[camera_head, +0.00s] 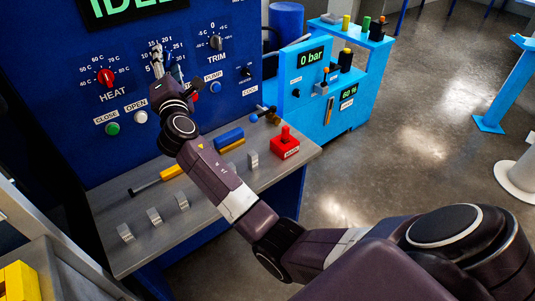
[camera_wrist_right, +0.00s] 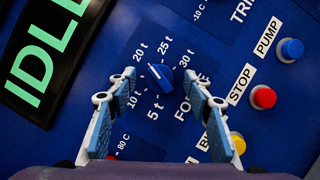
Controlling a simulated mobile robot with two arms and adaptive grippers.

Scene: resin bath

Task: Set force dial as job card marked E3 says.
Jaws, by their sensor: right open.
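The force dial is a dark blue knob (camera_wrist_right: 160,78) on the blue panel, ringed by tonne labels. Its white mark lies on its upper-left side, roughly toward the 20 t label; I cannot read it exactly. My right gripper (camera_head: 166,62) is at the panel, open, and hides the dial in the head view. In the right wrist view its two fingers stand either side of the knob, with gaps showing. Whether the tips reach past the knob's face I cannot tell. No job card shows in these views. My left gripper is not in view.
A red HEAT dial (camera_head: 106,77) and a TRIM dial (camera_head: 215,42) flank the gripper. STOP (camera_wrist_right: 263,97) and PUMP (camera_wrist_right: 291,50) buttons sit right of the knob.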

